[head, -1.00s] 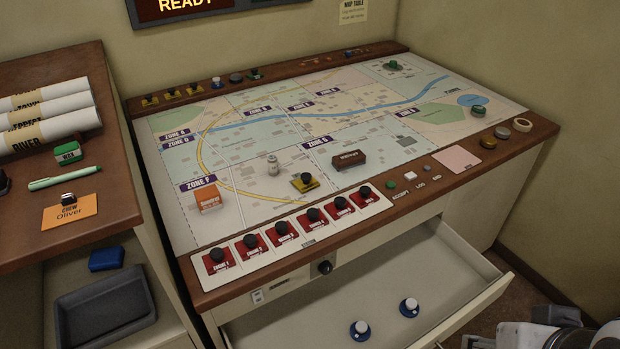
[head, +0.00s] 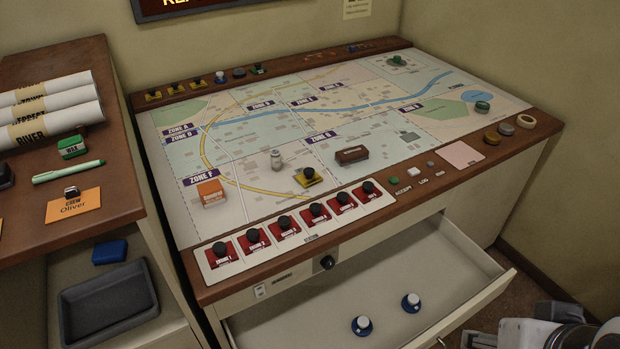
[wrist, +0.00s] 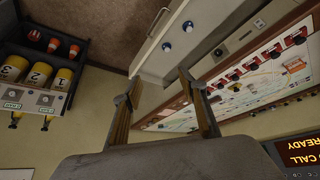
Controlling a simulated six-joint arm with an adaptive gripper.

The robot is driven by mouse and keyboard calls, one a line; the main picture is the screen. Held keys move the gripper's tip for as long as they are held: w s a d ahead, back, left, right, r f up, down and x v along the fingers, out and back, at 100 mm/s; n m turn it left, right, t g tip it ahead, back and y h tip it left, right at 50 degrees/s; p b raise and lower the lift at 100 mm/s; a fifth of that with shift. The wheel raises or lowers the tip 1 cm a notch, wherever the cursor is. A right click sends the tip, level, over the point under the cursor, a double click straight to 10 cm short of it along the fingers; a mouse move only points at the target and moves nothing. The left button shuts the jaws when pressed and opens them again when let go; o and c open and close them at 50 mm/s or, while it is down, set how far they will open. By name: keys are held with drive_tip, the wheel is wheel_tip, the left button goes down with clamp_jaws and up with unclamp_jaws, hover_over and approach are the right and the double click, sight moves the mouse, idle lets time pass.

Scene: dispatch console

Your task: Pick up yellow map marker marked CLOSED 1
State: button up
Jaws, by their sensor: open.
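A yellow map marker (head: 308,177) with a black knob stands on the map between the brown block and the row of red markers. Several similar yellow markers stand on the back left ledge, among them a left one (head: 153,96), a middle one (head: 176,89) and a right one (head: 199,83). Their lettering is too small to read, so I cannot tell which is marked CLOSED 1. My gripper (wrist: 160,76) is open and empty in the wrist view, its fingers spread. It is apart from the markers, and its fingers do not show in the head view.
The map table (head: 350,235) has an open drawer (head: 300,315) at its front, holding two blue-and-white markers. Red markers (head: 285,228) line the front edge. An orange block (head: 211,193), a grey piece (head: 277,160) and a brown block (head: 351,155) stand on the map.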

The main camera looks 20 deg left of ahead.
drive_tip(key=w+a+n+t+y, duration=0.1)
drive_tip(key=w+a, duration=0.3)
drive_tip(key=w, duration=0.8)
drive_tip(key=w+a+n+t, duration=0.2)
drive_tip(key=w+a, duration=0.1)
drive_tip(key=w, duration=0.8)
drive_tip(key=w+a+n+t+y, duration=0.1)
drive_tip(key=w+a, duration=0.3)
drive_tip(key=w, duration=0.8)
drive_tip(key=w+a+f+n+y, duration=0.1)
drive_tip(key=w+a+f+y, duration=0.1)
drive_tip(key=a+f, duration=0.4)
drive_tip(key=w+a+f+n+y, duration=0.1)
drive_tip(key=w+a+f+y, duration=0.1)
drive_tip(key=w+a+f, duration=0.3)
drive_tip(key=w+a+f+n+t+y, duration=0.1)
drive_tip(key=w+a+f, duration=0.3)
drive_tip(key=a, duration=0.7)
wheel_tip(320, 180, down, 3)
drive_tip(key=shift+w+r+n+y, duration=0.15)
drive_tip(key=shift+n+y, duration=0.45)
drive_tip(key=shift+a+f, duration=0.35)
drive_tip(key=shift+a, duration=0.05)
